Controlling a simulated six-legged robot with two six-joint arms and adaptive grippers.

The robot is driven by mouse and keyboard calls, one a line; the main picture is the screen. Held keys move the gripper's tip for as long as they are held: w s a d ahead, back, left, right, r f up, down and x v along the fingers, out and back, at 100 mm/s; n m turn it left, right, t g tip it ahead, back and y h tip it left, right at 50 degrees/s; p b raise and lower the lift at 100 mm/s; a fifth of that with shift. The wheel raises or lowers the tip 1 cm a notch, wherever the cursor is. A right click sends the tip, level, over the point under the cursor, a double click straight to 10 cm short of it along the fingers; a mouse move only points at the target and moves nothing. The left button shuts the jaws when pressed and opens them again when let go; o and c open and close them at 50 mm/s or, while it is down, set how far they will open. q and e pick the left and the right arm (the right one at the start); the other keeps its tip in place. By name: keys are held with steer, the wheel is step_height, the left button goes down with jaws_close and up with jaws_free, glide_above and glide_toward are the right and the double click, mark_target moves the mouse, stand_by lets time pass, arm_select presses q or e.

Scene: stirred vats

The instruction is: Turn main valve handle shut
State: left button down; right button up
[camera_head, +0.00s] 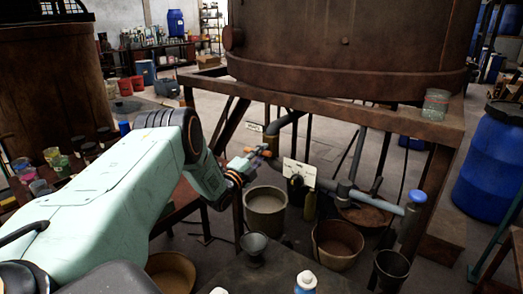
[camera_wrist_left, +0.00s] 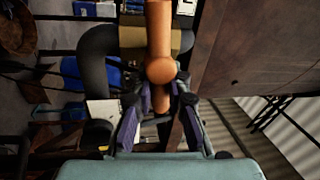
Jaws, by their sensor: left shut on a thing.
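The orange valve handle (camera_wrist_left: 159,68) runs down the middle of the left wrist view, with a round knob in front and a brass-coloured valve body (camera_wrist_left: 178,42) behind it. My left gripper (camera_wrist_left: 162,103) is shut on the handle, with one purple-padded finger on each side. In the head view my left gripper (camera_head: 243,167) reaches the orange handle (camera_head: 264,153) under the vat (camera_head: 345,50), beside the grey pipe (camera_head: 290,120). The gripper partly hides the handle there. My right gripper is not in view.
A rusty frame (camera_head: 330,107) holds up the vat. Buckets (camera_head: 265,212) and (camera_head: 337,245) stand on the floor below the pipes. A white sign (camera_head: 299,174) hangs right of the handle. A blue barrel (camera_head: 490,165) stands at the right. Small pots crowd the left.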

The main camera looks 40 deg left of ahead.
arm_select(q)
steer(key=shift+f+m, duration=0.2)
steer(key=shift+m, duration=0.6)
steer(key=shift+m+h, duration=0.3)
steer(key=shift+h, duration=0.1)
steer(key=c, duration=1.3)
jaws_free()
steer(key=shift+s, duration=0.1)
steer(key=s+f, duration=0.2)
steer(key=s, duration=0.9)
steer(key=shift+s+d+f, duration=0.15)
steer(key=shift+s+d, duration=0.15)
steer(key=shift+d, duration=0.05)
